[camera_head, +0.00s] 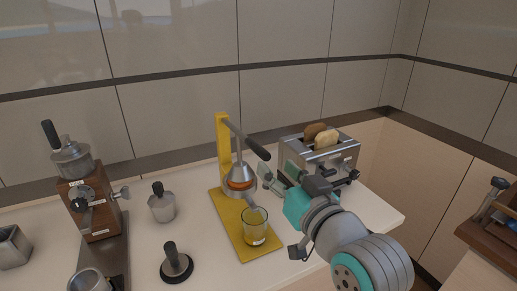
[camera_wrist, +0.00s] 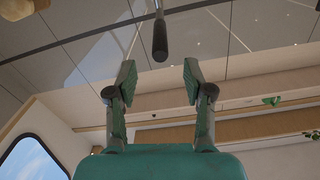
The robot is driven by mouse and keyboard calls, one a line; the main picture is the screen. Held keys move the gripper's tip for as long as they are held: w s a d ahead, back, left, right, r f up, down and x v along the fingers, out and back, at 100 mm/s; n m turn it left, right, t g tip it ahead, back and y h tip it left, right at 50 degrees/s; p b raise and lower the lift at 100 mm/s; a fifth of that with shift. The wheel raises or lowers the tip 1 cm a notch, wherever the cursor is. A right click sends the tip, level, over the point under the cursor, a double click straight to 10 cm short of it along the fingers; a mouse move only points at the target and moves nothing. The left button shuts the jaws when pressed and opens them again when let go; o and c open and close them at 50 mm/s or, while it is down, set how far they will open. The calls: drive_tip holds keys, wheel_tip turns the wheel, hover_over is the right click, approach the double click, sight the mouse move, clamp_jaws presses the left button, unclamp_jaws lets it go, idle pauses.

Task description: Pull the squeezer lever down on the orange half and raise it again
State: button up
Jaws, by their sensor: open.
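The yellow squeezer (camera_head: 224,150) stands on the counter with its lever (camera_head: 247,143) slanting down to the right, ending in a dark handle. An orange half (camera_head: 240,184) shows under the metal press cone, in the metal cup. A clear glass (camera_head: 255,226) stands on the yellow base below. My gripper (camera_head: 272,181) is to the right of the squeezer, below the lever's handle. In the wrist view my gripper (camera_wrist: 158,85) is open and empty, its fingers pointing up. The dark lever handle (camera_wrist: 160,40) hangs above and between the fingertips, apart from them.
A toaster (camera_head: 325,155) with bread slices stands just behind my gripper. The counter's right edge lies near my arm.

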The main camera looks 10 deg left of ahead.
sight(258, 150)
drive_tip(key=x, duration=0.9)
drive_tip(key=shift+w+a, duration=0.15)
drive_tip(key=shift+w, duration=0.1)
clamp_jaws()
